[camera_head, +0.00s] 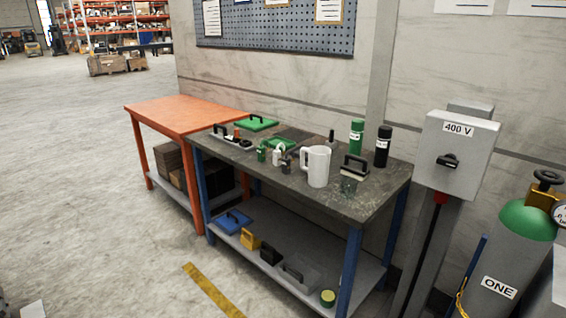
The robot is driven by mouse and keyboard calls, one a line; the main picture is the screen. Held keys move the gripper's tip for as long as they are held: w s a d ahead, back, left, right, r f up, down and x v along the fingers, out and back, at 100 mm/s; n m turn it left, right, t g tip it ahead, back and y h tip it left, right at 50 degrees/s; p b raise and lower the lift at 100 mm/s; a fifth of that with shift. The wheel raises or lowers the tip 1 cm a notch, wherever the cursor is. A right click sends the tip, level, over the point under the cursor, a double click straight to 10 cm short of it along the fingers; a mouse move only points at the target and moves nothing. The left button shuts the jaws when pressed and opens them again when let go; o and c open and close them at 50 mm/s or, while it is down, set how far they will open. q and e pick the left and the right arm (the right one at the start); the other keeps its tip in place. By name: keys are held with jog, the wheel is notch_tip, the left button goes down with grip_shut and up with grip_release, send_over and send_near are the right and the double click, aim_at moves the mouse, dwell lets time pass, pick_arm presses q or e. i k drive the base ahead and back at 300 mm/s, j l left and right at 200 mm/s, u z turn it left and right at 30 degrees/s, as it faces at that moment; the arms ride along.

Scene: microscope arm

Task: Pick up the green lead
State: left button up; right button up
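No green cable-like lead can be made out. Several green things are in view. A flat green plate with a dark handle (262,125) lies near where the orange and dark tables meet. A second flat green piece (283,144) lies on the dark table, partly hidden by small items. A small green object (261,154) stands near the table's front edge. A green bottle (357,139) stands upright at the back right. Which of these, if any, is the lead I cannot tell. Neither of my grippers is in view.
The dark workbench (385,184) also holds a white mug (316,167), a black bottle (383,147) and a handled block (354,167). Handled items lie on its lower shelf (335,265). An orange table (170,112) adjoins left. A gas cylinder (515,260) stands right.

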aim_at(261, 150)
jog(key=z, duration=0.35)
jog(key=i+j+z, duration=0.15)
jog(key=j+z, duration=0.2)
jog(key=i+j+z, duration=0.15)
jog(key=z, duration=0.2)
jog(key=j+z, duration=0.7)
jog(key=i+j, duration=0.05)
jog(key=j, duration=0.05)
